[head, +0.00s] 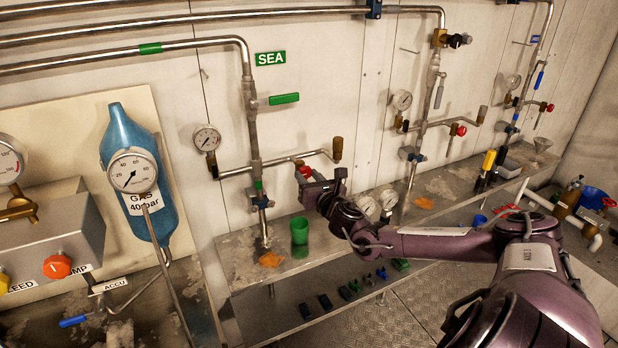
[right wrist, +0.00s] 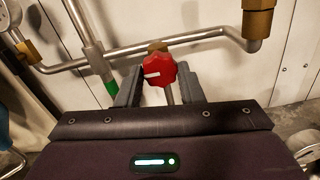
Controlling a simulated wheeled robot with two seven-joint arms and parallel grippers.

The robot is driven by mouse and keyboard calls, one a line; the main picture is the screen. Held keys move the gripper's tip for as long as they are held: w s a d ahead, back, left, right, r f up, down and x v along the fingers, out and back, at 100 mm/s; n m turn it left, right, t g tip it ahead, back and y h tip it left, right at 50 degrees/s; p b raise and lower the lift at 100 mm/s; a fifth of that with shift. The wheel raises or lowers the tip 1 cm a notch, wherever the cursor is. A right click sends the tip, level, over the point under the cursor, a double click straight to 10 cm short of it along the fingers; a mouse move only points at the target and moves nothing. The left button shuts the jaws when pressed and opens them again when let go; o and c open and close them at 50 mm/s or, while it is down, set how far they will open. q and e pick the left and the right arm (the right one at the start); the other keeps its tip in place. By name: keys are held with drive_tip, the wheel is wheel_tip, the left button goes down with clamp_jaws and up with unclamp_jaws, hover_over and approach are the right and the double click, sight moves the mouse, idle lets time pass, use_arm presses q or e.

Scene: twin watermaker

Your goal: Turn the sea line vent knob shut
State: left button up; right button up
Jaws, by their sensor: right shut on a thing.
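The red vent knob (right wrist: 160,70) sits on a short branch below the horizontal pipe of the sea line, with a white mark pointing left in the right wrist view. In the head view the knob (head: 305,171) shows partly beside my right gripper (head: 311,180). My right gripper (right wrist: 160,74) is shut on the knob, one finger on each side. The green SEA sign (head: 270,58) marks this line. My left gripper is in neither view.
A pressure gauge (head: 206,139) and a green lever (head: 284,99) are on the same line. A green cup (head: 299,230) stands on the bench below. A brass fitting (right wrist: 257,17) ends the pipe at right. Other red knobs (head: 461,131) sit on lines farther right.

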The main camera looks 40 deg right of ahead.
drive_tip(key=m+p, duration=0.1)
drive_tip(key=m, duration=0.3)
drive_tip(key=m+p, duration=0.1)
drive_tip(key=m, duration=0.4)
drive_tip(key=shift+p, duration=0.35)
drive_tip(key=m+p, duration=0.1)
drive_tip(key=m, duration=0.3)
drive_tip(key=shift+a+r+m+p, duration=0.1)
drive_tip(key=shift+m+p, duration=0.75)
drive_tip(key=shift+m, duration=1.55)
drive_tip(key=o, duration=1)
